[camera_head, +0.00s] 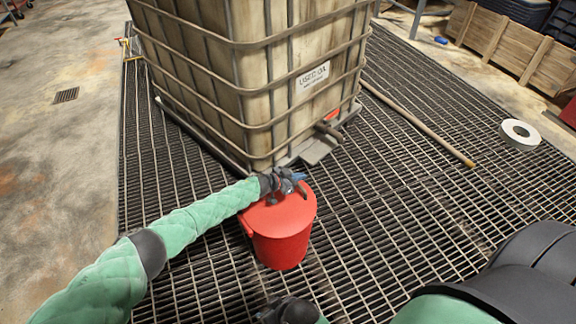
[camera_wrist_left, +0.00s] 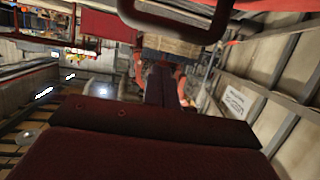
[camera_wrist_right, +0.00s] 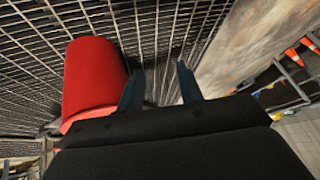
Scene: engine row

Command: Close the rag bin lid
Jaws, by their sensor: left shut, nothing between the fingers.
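The red rag bin (camera_head: 281,248) stands on the floor grating in front of the caged tank. Its red lid (camera_head: 275,217) lies over the top and looks flat and down; my gripper hides its far part, so I cannot tell if a small gap remains. My left gripper (camera_head: 297,179) is shut and empty, over the far side of the lid beside a dark loop handle (camera_wrist_left: 180,22). I cannot tell whether it touches the lid. My right gripper (camera_wrist_right: 158,88) is open and empty, low and nearer to me than the bin, which also shows in the right wrist view (camera_wrist_right: 92,80).
The caged used-oil tank (camera_head: 215,75) stands close behind the bin, with a valve (camera_head: 328,130) low at its corner. A wooden pole (camera_head: 420,125) and a white ring (camera_head: 520,134) lie on the grating at right. The grating around the bin's front is clear.

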